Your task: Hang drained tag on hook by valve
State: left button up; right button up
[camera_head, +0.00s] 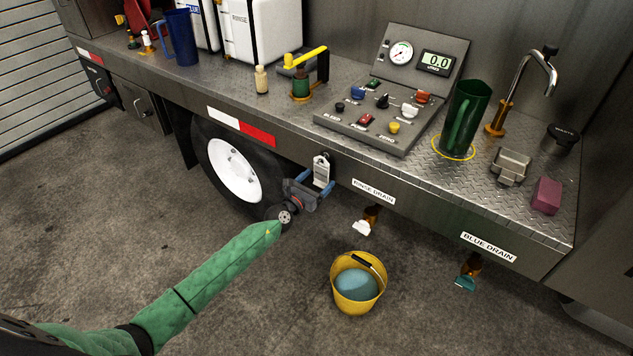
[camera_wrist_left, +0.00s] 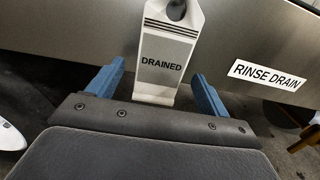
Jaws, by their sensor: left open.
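The white DRAINED tag (camera_head: 321,172) is upright against the bench's front edge, left of the RINSE DRAIN label. A small dark peg (camera_head: 331,156) shows beside its top; I cannot tell clearly whether it passes through the tag's hole. In the left wrist view the tag (camera_wrist_left: 165,62) faces me with its text readable. My left gripper (camera_head: 310,185) is open, its blue fingers on either side of the tag with gaps; the tag's lower end is close to the gripper body. The rinse drain valve (camera_head: 364,225), with a white handle, is below and right. My right gripper is not in view.
A yellow bucket (camera_head: 357,284) with bluish contents stands on the floor below the drains. The blue drain valve (camera_head: 468,270) is farther right. A wheel (camera_head: 234,170) is behind my left gripper. A control panel (camera_head: 385,112) and green jug (camera_head: 465,118) stand on the bench.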

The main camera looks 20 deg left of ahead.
pick_arm(q)
jog(key=shift+s, duration=0.1)
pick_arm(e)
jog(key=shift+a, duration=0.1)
pick_arm(q)
jog(key=shift+s+a, duration=0.15)
jog(key=shift+s, duration=0.15)
jog(key=v, duration=0.7)
jog(key=shift+b, duration=0.4)
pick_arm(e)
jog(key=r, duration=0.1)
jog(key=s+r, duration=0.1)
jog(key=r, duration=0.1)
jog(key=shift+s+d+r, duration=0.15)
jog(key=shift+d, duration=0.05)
